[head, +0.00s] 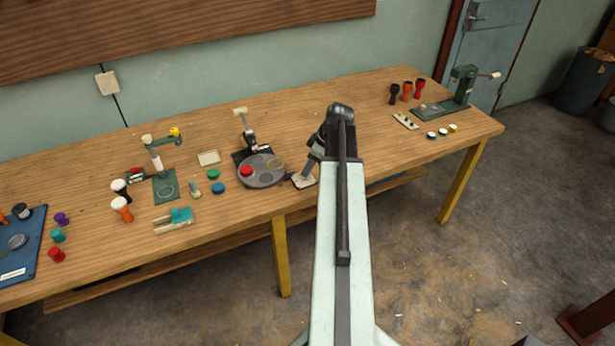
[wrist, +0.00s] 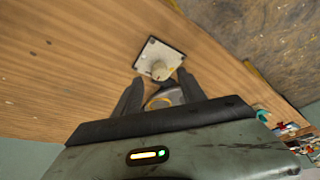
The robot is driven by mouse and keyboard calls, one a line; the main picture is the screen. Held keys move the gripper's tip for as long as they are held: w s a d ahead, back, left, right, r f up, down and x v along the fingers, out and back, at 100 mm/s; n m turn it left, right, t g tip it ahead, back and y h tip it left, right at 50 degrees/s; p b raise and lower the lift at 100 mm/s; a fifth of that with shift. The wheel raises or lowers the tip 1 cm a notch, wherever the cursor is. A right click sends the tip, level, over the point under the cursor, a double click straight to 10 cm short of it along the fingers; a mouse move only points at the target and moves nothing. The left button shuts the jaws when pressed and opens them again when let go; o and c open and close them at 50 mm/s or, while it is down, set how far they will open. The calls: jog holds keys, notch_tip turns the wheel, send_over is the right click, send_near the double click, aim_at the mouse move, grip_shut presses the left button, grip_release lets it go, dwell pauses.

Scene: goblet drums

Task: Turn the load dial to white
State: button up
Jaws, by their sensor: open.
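The load dial is a pale cream knob (wrist: 160,69) on a square white plate with a dark edge. In the wrist view it is just at the tips of my gripper (wrist: 160,77), whose two dark fingers stand apart on either side. I cannot tell whether the fingers touch the knob. In the head view the plate (head: 299,182) shows near the bench's front edge, under my gripper (head: 306,177); my arm hides part of it. Any colour marks and the dial's setting are too small to read.
A round grey turntable (head: 262,181) with a red disc (head: 246,171) stands just left of the dial. Green (head: 218,188) and blue (head: 218,174) discs lie farther left. A small switch panel (head: 405,121) and a green press (head: 462,91) stand right. Bare wood lies between.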

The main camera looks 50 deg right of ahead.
jog(key=b+x, duration=0.2)
jog(key=x, duration=0.1)
jog(key=shift+f, duration=0.3)
jog(key=shift+r, duration=0.1)
grip_shut()
jog(key=shift+d, duration=0.2)
jog(key=shift+a, duration=0.2)
